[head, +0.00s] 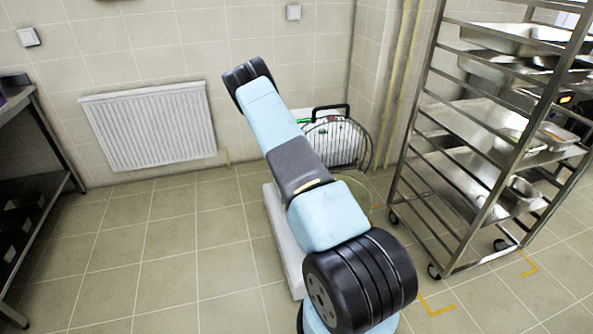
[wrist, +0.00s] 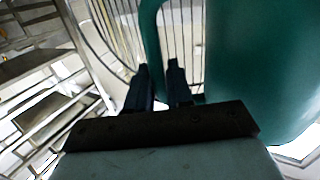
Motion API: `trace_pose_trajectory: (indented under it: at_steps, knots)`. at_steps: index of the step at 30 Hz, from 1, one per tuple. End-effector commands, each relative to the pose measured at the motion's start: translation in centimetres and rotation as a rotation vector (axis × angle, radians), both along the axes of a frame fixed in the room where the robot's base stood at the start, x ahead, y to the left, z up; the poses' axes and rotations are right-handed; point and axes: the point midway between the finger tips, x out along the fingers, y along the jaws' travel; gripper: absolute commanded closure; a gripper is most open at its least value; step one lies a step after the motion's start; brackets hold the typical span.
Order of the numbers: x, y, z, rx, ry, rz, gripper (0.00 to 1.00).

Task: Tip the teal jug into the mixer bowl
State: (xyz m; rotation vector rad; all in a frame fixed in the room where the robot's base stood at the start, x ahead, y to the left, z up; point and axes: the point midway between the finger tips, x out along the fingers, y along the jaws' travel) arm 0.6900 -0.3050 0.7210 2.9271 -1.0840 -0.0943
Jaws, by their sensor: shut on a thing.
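The teal jug (wrist: 262,70) fills the right side of the wrist view, close to the camera. Its handle (wrist: 151,30) runs down toward my gripper (wrist: 160,72), whose two dark fingers are shut on it. The jug's mouth and contents are out of view. In the head view my arm hides the jug and my gripper. The mixer's wire guard (head: 338,142) shows behind my arm, and its bars (wrist: 183,40) also show behind the handle in the wrist view. The mixer bowl is mostly hidden by my arm, and I cannot see into it.
A steel tray rack (head: 475,165) with pans stands at the right, near the mixer. A radiator (head: 148,126) is on the back wall. A dark metal table (head: 50,140) stands at the left edge. The tiled floor (head: 170,245) at left is clear.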

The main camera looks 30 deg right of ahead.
Motion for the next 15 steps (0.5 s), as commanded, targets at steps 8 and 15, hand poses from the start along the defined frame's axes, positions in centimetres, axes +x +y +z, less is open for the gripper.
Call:
trace_pose_trajectory:
  at_steps: [8, 15]
  knots:
    - [-5.8, -7.4, -2.5, -0.010, -0.007, -0.198, 1.00]
    - [-10.9, -12.0, -4.3, -0.019, -0.012, -0.347, 1.00]
